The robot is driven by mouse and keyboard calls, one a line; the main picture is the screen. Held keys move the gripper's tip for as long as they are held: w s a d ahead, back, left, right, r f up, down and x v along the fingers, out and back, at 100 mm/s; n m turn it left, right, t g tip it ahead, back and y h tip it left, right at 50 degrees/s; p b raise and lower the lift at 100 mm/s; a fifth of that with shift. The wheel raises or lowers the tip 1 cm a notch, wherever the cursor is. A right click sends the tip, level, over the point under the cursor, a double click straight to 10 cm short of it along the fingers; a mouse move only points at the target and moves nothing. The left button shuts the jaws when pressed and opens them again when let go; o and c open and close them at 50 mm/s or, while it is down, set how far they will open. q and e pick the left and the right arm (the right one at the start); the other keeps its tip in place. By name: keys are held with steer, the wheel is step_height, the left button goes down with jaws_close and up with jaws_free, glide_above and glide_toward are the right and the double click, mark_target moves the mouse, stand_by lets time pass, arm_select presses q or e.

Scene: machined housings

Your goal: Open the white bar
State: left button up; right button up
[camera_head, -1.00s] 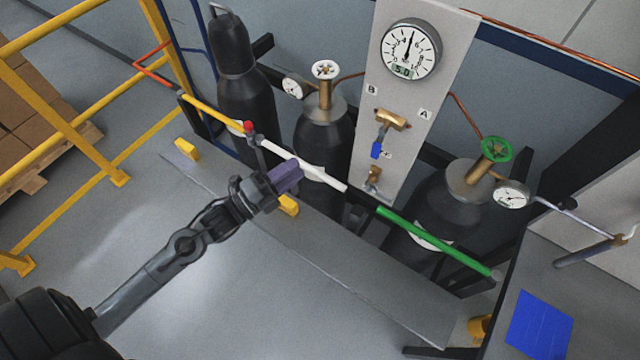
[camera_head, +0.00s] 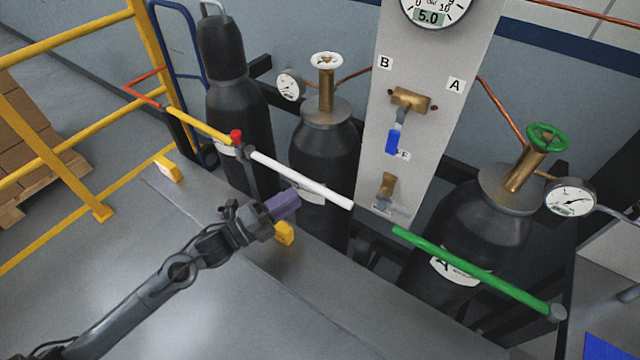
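The white bar (camera_head: 315,187) slopes down to the right in front of the gas cylinders. Its upper left end is by a post with a red knob (camera_head: 236,136), and its lower right end is near the green bar. My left gripper (camera_head: 284,205), with purple fingers, is just below the middle of the white bar in the picture. A small gap shows between fingertips and bar; depth is hard to judge. The fingers overlap from this side, so their opening is hidden. My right gripper is not in view.
A yellow bar (camera_head: 200,125) and a green bar (camera_head: 470,270) flank the white bar. Dark cylinders (camera_head: 325,150) and a panel with a blue-handled valve (camera_head: 393,141) stand behind. Yellow railing (camera_head: 70,178) is at left. Open floor lies at lower left.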

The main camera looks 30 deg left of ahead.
arm_select(q)
steer(key=b+x, duration=0.1)
steer(key=x, duration=0.8)
jaws_close()
